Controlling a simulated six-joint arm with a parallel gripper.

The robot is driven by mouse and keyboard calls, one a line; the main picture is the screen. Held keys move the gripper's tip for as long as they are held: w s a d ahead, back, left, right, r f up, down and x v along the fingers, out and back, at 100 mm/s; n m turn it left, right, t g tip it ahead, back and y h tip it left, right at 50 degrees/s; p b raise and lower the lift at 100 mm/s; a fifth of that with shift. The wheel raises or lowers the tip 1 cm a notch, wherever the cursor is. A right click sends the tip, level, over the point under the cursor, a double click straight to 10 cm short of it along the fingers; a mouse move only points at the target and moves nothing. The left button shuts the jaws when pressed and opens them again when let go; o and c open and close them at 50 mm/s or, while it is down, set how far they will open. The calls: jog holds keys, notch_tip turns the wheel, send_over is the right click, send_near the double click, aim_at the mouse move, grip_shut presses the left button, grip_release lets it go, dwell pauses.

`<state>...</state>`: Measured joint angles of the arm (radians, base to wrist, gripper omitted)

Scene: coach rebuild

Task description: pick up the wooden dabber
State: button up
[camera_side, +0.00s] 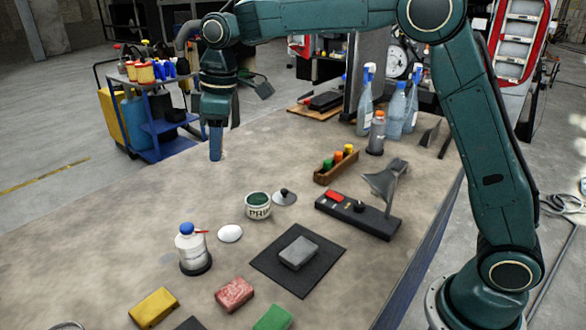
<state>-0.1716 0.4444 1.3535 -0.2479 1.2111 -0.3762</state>
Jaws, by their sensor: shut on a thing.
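My gripper (215,152) points straight down over the back left part of the workbench, with its blue-grey fingertips close to the bench top. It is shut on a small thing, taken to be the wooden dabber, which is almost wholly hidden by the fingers. I cannot make out its shape or whether it still touches the bench. No other wooden dabber shows on the bench.
The workbench (120,235) is clear around my gripper. To the front right stand a tin (258,206), a knobbed disc (285,197), a blue-capped bottle (192,250) and a dark mat (270,264) with a grey block. Spray bottles (365,105) stand at the back right.

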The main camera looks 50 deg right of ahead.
jog(key=shift+r, duration=0.15)
dwell(0.3)
jog(key=o, duration=0.4)
jog(key=c, duration=0.3)
